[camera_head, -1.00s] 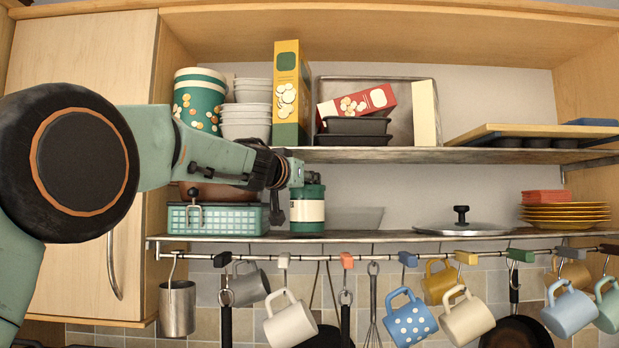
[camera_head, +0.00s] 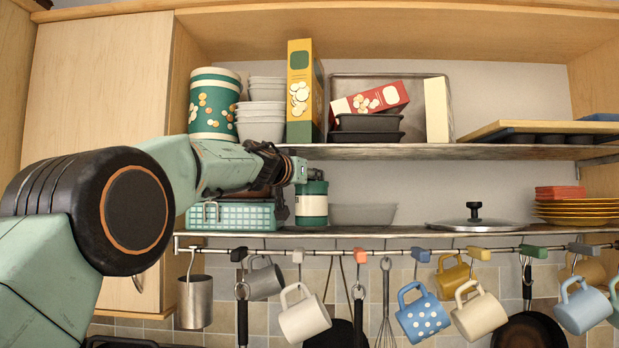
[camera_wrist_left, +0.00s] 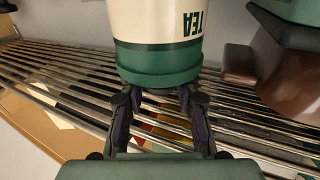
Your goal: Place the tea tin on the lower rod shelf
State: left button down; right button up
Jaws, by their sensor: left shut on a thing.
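The tea tin (camera_head: 312,205) is green with a cream label and stands upright at the lower rod shelf (camera_head: 420,231), left of its middle. Its base is at the shelf surface or just above it; I cannot tell if it touches. My left gripper (camera_head: 299,172) reaches in from the left and is shut on the tin near its green lid. In the left wrist view the fingers (camera_wrist_left: 158,98) close against the green end of the tin (camera_wrist_left: 160,32), and its TEA lettering appears inverted. My right gripper is not in view.
A teal basket (camera_head: 235,216) and a partly hidden brown pot (camera_wrist_left: 255,72) are left of the tin. A pale dish (camera_head: 362,215) is right of it, then a lid (camera_head: 474,221) and orange plates (camera_head: 575,212). The upper shelf (camera_head: 430,152) is close above. Mugs hang below.

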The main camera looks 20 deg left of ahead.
pick_arm(q)
jog(key=shift+w+a+f, duration=0.15)
jog(key=shift+w+f, duration=0.35)
jog(key=shift+w, duration=0.15)
jog(key=shift+s+b, duration=0.3)
jog(key=shift+s, duration=0.3)
jog(key=shift+f, duration=0.15)
jog(key=c, duration=1.4)
grip_release()
jog(key=shift+w, duration=0.25)
jog(key=o, duration=0.4)
jog(key=shift+w+f, duration=0.2)
jog(key=shift+c, duration=0.2)
jog(key=shift+o, duration=0.7)
jog(key=shift+s+r, duration=0.15)
jog(key=shift+s, duration=0.2)
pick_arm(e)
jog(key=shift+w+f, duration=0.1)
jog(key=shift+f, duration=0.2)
pick_arm(q)
jog(key=shift+w, duration=0.1)
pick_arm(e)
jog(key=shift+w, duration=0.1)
